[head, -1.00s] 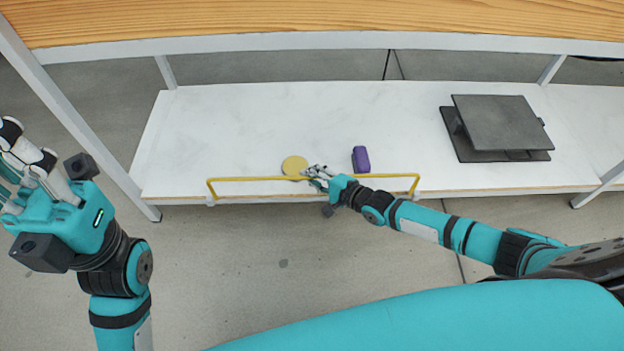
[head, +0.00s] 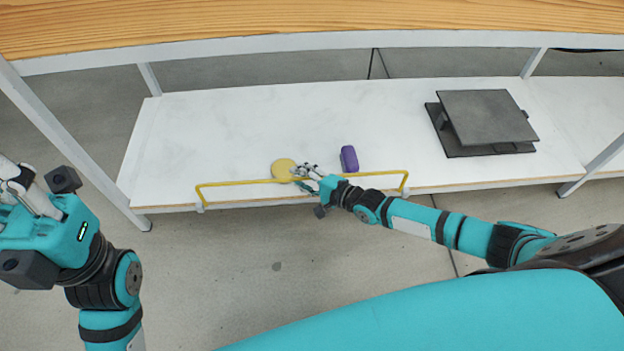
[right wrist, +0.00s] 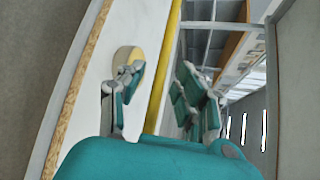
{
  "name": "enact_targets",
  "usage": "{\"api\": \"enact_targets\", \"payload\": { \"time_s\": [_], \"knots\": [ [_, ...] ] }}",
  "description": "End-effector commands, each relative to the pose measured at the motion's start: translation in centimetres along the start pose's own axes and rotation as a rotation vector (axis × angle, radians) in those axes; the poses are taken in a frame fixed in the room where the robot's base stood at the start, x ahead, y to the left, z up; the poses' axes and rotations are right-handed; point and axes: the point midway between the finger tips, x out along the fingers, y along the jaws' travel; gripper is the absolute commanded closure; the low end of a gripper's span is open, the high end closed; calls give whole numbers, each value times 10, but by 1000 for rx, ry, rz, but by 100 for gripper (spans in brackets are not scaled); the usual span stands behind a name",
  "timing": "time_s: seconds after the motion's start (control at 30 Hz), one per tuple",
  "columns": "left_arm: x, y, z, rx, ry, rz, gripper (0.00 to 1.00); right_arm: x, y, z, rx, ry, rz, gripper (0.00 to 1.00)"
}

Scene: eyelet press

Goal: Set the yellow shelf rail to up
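The yellow shelf rail (head: 240,183) runs along the front edge of the lower white shelf. Its short end arms meet that edge, and its long bar shows above the edge in the head view. My right gripper (head: 305,171) is at the middle of the bar. In the right wrist view the rail (right wrist: 163,75) passes between the two spread fingers of the right gripper (right wrist: 160,92), with gaps on both sides. My left gripper (head: 22,180) is at the left picture edge, away from the rail and partly cut off, so its opening is unclear.
On the white shelf (head: 220,130) lie a round yellow disc (head: 282,170) close to my right fingers, a purple block (head: 349,158) and a dark grey stand (head: 487,115). A wooden top shelf (head: 300,18) spans above. White posts (head: 70,150) stand at the sides.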

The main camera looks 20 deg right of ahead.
Motion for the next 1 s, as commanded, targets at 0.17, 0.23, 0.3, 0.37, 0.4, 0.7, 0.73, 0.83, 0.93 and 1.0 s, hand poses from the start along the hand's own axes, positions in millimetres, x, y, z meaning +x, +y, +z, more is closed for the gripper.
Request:
{"api": "enact_targets", "payload": {
  "time_s": [0.17, 0.23, 0.3, 0.37, 0.4, 0.7, 0.73, 0.83, 0.93, 1.0],
  "knots": [
    [0, 0, 0, -1, 1, 1, 100, -29, 2, -1, 1, 2, 4, 66],
    [0, 0, 1, -1, 1, 2, 100, -44, 2, -1, 1, 2, 5, 66],
    [0, 0, 1, -1, 1, 2, 100, -60, 2, -1, 1, 3, 5, 66],
    [1, 0, 1, -1, 1, 2, 100, -73, 2, -1, -1, 1, 4, 66],
    [0, 0, 1, -1, 1, 2, 100, -81, 2, -2, -1, 2, 5, 66],
    [1, 1, 1, -1, 1, 3, 100, -115, 0, -1, -1, 2, 2, 66],
    [1, 1, 1, -1, 1, 3, 100, -116, 0, -1, -1, 2, 1, 66],
    [1, 1, 1, -1, 1, 3, 100, -117, 0, -1, -1, 2, 0, 66],
    [1, 1, 1, -1, 0, 3, 100, -117, 0, -1, -1, 2, 0, 66],
    [1, 1, 1, -1, 0, 3, 100, -117, 0, -1, -1, 2, 0, 66]
  ]
}}
